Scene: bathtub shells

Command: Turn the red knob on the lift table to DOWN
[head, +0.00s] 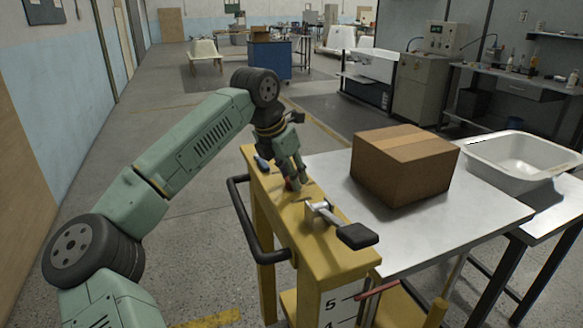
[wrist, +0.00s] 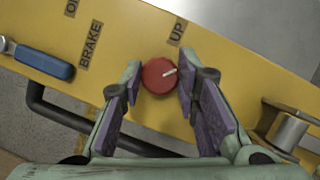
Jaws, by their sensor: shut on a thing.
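The red knob (wrist: 158,76) sits on the yellow top of the lift table (head: 345,262). Its white pointer mark points right and slightly up in the wrist view. The UP label (wrist: 178,31) is above the knob, slightly right. No DOWN label is visible. My gripper (wrist: 157,84) is over the knob from above, with one finger on each side, shut on it.
A blue-handled brake lever (wrist: 45,61) lies left of the knob beside the BRAKE label (wrist: 90,45). A metal lever with a black pad (head: 357,236) is on the near side. A cardboard box (head: 405,165) rests on the platform, with a white basin (head: 515,160) to its right.

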